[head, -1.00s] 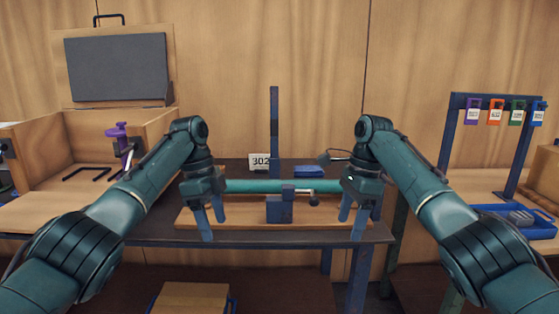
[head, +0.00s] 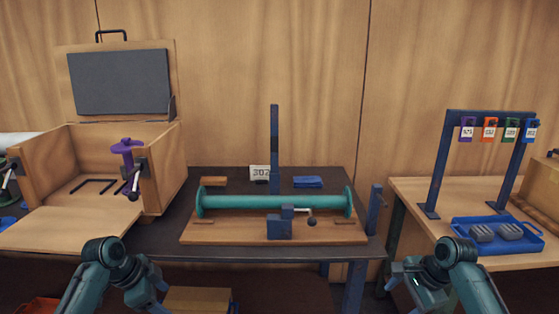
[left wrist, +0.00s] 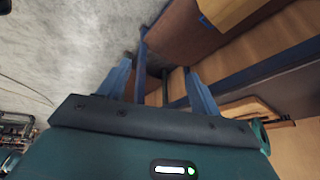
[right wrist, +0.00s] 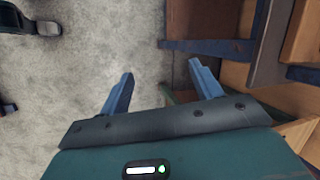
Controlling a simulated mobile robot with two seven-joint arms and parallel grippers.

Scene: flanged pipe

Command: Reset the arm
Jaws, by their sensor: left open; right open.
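The teal flanged pipe (head: 265,202) lies level on a wooden board on the middle table, with a round flange at each end. My left gripper is low at the left in the head view, in front of the table and apart from the pipe; its blue fingers (left wrist: 160,85) are spread and empty in the left wrist view. My right gripper is low at the right in front of the table; its fingers (right wrist: 160,90) are spread with only floor between them in the right wrist view. In the head view the fingertips of both grippers are mostly cut off or hard to see.
A blue clamp block (head: 280,228) with a lever stands at the pipe's front. A 302 card (head: 260,172) and a blue post (head: 274,140) are behind it. An open wooden case (head: 165,170) is at left. A tag rack (head: 480,118) and blue tray (head: 497,248) are at right.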

